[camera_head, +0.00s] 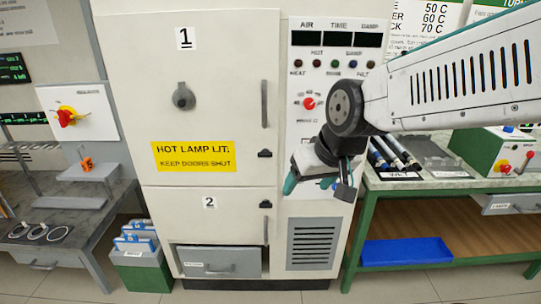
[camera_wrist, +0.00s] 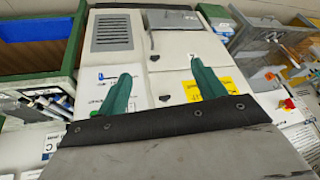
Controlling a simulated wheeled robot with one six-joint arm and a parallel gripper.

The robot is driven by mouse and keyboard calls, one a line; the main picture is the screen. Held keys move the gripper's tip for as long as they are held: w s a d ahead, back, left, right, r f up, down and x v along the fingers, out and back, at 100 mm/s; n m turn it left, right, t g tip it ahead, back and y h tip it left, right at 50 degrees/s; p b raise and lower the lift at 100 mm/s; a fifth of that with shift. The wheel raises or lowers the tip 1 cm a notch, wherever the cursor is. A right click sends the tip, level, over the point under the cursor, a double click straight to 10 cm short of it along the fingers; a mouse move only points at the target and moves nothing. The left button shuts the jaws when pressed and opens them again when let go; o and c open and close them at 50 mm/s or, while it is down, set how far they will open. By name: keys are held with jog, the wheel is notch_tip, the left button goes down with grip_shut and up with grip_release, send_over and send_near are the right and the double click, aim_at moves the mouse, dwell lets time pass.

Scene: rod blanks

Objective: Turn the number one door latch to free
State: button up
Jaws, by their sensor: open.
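The number one door (camera_head: 215,70) is the upper door of the tall cream cabinet and looks closed. Its latch (camera_head: 265,154) is a small dark piece at the door's lower right edge, below the vertical handle (camera_head: 264,103). Its setting is too small to read. A dark piece in the wrist view (camera_wrist: 165,97), between the fingers, looks like the same latch. My gripper (camera_head: 318,186) is open and empty, with green fingertips. It hangs right of the latch, before the control panel, apart from the latch. The wrist view shows both fingers (camera_wrist: 160,72) pointing at the cabinet, seen upside down.
The number two door's latch (camera_head: 266,204) and handle (camera_head: 266,230) lie just below. A yellow sign (camera_head: 194,157) is on the upper door. A green-framed bench (camera_head: 455,178) with dark rods stands right; a grey bench (camera_head: 60,225) stands left. Floor in front is clear.

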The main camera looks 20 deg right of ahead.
jog(key=w+a+f+m+t, duration=0.1)
jog(key=w+a+f+t, duration=0.15)
jog(key=w, duration=0.65)
jog(key=w+a+f+m+t, duration=0.1)
jog(key=w+f+t, duration=0.2)
jog(key=w, duration=0.7)
jog(key=t+h, duration=0.3)
send_near(265, 156)
jog(key=a, duration=0.3)
jog(key=shift+w+d+f+m+t+h, duration=0.3)
jog(key=shift+w+d+f+t+h, duration=0.35)
jog(key=shift+w, duration=0.8)
jog(key=shift+w+d+f+m+t+h, duration=0.3)
jog(key=shift+w+d+f+t+h, duration=0.3)
jog(key=shift+w, duration=0.85)
jog(key=shift+w+d+f+m+t+h, duration=0.3)
jog(key=shift+w+d+f+t+h, duration=0.35)
jog(key=shift+w, duration=0.85)
jog(key=shift+d+r, duration=0.1)
jog(key=shift+r, duration=0.05)
jog(key=c, duration=1)
